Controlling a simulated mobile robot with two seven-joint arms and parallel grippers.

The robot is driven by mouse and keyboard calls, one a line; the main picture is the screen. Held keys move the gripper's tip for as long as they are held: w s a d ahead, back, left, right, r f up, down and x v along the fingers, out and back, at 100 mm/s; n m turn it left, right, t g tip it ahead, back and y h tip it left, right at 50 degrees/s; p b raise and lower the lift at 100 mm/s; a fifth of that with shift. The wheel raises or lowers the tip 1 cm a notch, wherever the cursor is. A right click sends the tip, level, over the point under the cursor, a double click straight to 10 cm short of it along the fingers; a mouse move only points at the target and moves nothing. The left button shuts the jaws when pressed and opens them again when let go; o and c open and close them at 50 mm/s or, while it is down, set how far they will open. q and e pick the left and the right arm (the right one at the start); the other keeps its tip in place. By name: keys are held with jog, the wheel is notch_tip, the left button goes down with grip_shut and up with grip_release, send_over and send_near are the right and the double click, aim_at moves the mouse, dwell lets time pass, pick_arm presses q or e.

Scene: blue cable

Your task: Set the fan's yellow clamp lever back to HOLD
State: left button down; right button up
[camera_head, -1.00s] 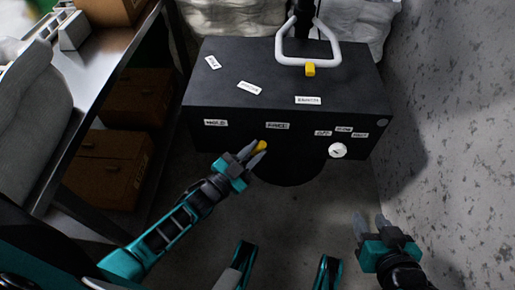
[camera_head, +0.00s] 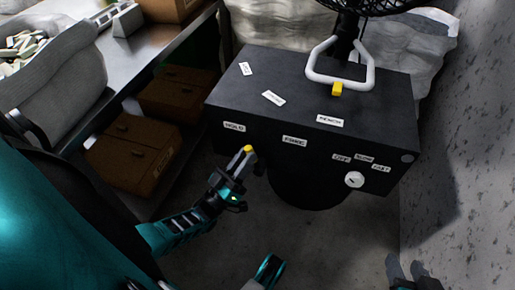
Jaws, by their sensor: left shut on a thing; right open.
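The HOLD label (camera_head: 234,126) is at the left and the FREE label (camera_head: 294,141) is further right. The yellow clamp lever (camera_head: 249,149) shows only its tip, below and between these labels, nearer HOLD. My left gripper (camera_head: 244,160) is shut on the lever and hides the rest of it. My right gripper (camera_head: 408,268) is open and empty at the lower right, cut off by the picture edge.
A white handle (camera_head: 311,74) with a yellow block (camera_head: 337,89) stands on top of the box, in front of the fan cage (camera_head: 368,5). A white dial (camera_head: 354,180) is at the front right. Cardboard boxes (camera_head: 132,152) sit under a bench at left. A speckled wall is at right.

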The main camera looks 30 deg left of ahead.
pick_arm(q)
jog(key=shift+s+a+f+n+t+y, duration=0.1)
jog(key=shift+a+f+n+t+y, duration=0.1)
jog(key=shift+n+y, duration=0.55)
jog(key=shift+a+f+n+t+y, duration=0.2)
jog(key=shift+n+y, duration=0.3)
jog(key=shift+n, duration=0.35)
jog(key=shift+s+a+f+n+t+y, duration=0.1)
jog(key=shift+a+n+t+y, duration=0.1)
jog(key=shift+n+y, duration=0.55)
jog(key=shift+n, duration=0.35)
jog(key=c, duration=1)
grip_release()
jog(key=shift+o, duration=0.2)
jog(key=shift+r, duration=0.1)
